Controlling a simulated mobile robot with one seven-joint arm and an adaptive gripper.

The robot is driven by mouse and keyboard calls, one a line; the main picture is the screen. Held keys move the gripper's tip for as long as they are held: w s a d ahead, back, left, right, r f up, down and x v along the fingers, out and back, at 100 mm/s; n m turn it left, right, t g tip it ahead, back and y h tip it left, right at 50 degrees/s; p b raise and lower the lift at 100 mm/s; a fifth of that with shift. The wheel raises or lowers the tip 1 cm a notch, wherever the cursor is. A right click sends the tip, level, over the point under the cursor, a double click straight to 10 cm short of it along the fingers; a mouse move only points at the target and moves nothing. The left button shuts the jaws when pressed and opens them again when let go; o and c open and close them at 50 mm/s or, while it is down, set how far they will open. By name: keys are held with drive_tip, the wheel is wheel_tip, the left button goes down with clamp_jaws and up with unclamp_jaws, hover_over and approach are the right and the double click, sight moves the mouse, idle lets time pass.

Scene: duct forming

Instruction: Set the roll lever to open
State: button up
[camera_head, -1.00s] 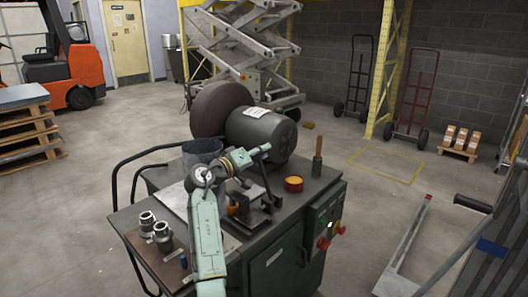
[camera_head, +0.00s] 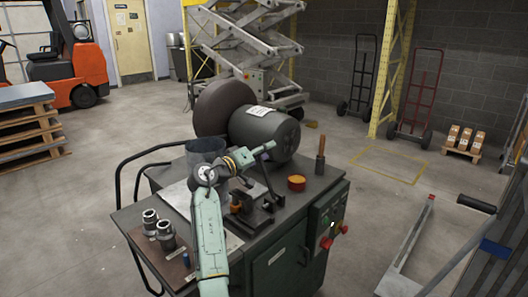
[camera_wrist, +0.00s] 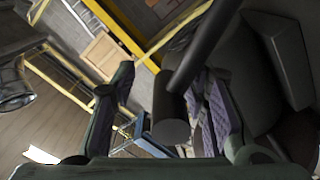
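My gripper (camera_head: 266,149) reaches from the left over the green bench machine, at the height of a thin dark lever (camera_head: 267,176) that rises from the bracket on its top. In the wrist view my gripper (camera_wrist: 168,98) has its two purple-padded fingers wide apart. A dark round bar with a thick cylindrical end (camera_wrist: 171,119), which looks like the lever's handle, shows between them, closer to the right finger. I cannot tell whether it touches that finger. My arm hides part of the bench top and the lever's surroundings.
A dark motor drum (camera_head: 264,130) and a big brown wheel (camera_head: 222,103) stand just behind my gripper. An upright wooden-handled tool (camera_head: 320,157) and a red-orange tin (camera_head: 296,183) are to the right. Metal fittings (camera_head: 166,236) stand at the left front.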

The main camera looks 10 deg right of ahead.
drive_tip(key=v, duration=1.2)
